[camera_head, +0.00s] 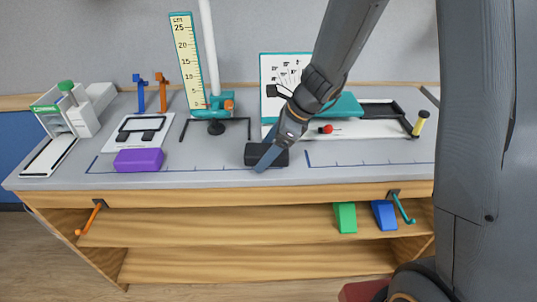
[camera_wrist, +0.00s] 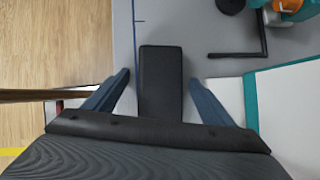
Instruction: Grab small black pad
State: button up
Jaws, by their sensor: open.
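The small black pad (camera_head: 280,157) lies on the grey bench top near its front edge, just right of the stand's base. In the wrist view the black pad (camera_wrist: 161,82) is a dark rectangle between the two blue fingers, with a gap on each side. My gripper (camera_wrist: 158,80) is open and its fingers reach down on either side of the pad's near part. In the head view my gripper (camera_head: 268,158) is at the pad, with one blue finger covering part of it. Whether the fingertips touch the bench top is hard to tell.
A purple block (camera_head: 139,160) sits to the left near the front edge. The stand (camera_head: 215,128) with a yellow ruler (camera_head: 187,60) rises behind the pad. A white and teal device (camera_head: 345,106) stands to the right. Green (camera_head: 345,217) and blue (camera_head: 384,215) blocks are on the shelf below.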

jog(key=shift+f, duration=0.1)
jog(key=c, duration=1.2)
jog(key=shift+c, duration=0.2)
